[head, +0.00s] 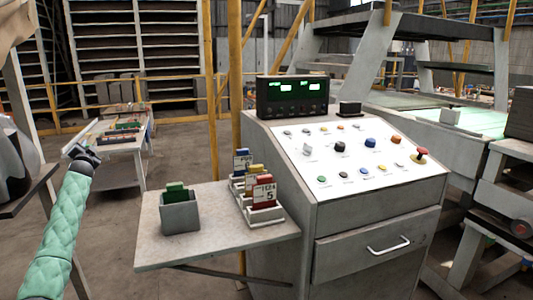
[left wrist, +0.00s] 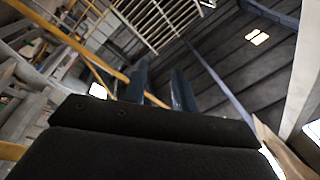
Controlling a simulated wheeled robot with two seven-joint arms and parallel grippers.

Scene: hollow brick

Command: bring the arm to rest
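My left arm comes in from the left in the head view, in a light green padded sleeve, and is raised beside the side shelf. My left gripper (head: 82,153) is at its upper end, small and dark, apart from everything on the shelf. In the left wrist view its two dark fingers (left wrist: 161,80) stand apart with nothing between them. They point up toward the ceiling and far racks. My right arm and gripper are in neither view.
A grey control console (head: 360,205) with buttons stands at the centre right. Its side shelf (head: 215,240) holds a grey box (head: 180,217) with a green block and a tray (head: 266,219) with coloured blocks. A low table (head: 120,150) stands behind the left gripper. The floor between is clear.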

